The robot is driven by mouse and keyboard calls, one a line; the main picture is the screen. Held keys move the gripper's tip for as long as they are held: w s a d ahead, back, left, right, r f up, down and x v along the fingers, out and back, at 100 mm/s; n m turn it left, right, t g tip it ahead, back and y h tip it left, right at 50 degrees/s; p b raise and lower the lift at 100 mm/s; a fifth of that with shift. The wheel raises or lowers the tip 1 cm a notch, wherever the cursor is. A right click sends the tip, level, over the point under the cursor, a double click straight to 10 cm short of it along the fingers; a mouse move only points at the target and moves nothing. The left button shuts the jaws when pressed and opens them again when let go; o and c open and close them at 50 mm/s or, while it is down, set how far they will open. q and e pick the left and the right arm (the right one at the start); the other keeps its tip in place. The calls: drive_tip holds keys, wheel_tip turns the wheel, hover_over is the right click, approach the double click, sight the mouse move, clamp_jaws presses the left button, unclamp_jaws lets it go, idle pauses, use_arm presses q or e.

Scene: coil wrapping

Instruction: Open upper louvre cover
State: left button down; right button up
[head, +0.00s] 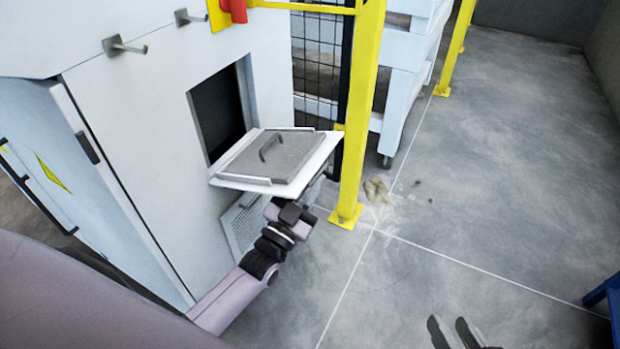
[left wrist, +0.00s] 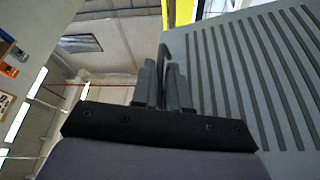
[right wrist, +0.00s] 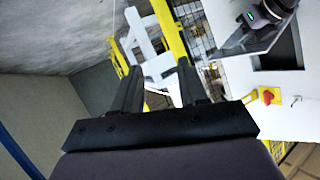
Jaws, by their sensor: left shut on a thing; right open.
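The upper louvre cover (head: 308,152) is swung out and up from a dark square opening (head: 217,110) in the white cabinet. It stands out almost level, its inner face with a grey panel and handle upward. My left gripper (head: 312,190) is under its outer edge. In the left wrist view, the left gripper (left wrist: 163,78) is shut on a thin dark handle (left wrist: 164,45) beside the cover's slatted face (left wrist: 262,75). My right gripper (head: 455,332) is at the bottom of the head view. In the right wrist view, it (right wrist: 158,78) is open and empty.
A lower louvre panel (head: 240,228) sits under the cover, partly hidden by my left arm. A yellow post (head: 360,110) and black mesh fence (head: 318,60) stand close to the cover's right. A white rack (head: 405,60) is behind. The floor at right is mostly clear.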

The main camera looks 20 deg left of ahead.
use_arm(q)
drive_tip(key=shift+f+m+h+b, duration=0.5)
drive_tip(key=shift+f+m, duration=0.5)
drive_tip(key=shift+f, duration=0.15)
drive_tip(key=c, duration=1.2)
unclamp_jaws()
drive_tip(key=shift+p+v, duration=0.65)
drive_tip(key=shift+v, duration=2.95)
drive_tip(key=shift+s, duration=0.1)
drive_tip(key=shift+a+r+v, duration=0.15)
drive_tip(key=shift+v, duration=1.85)
drive_tip(key=shift+a+r+v, duration=0.1)
drive_tip(key=shift+v, duration=1.9)
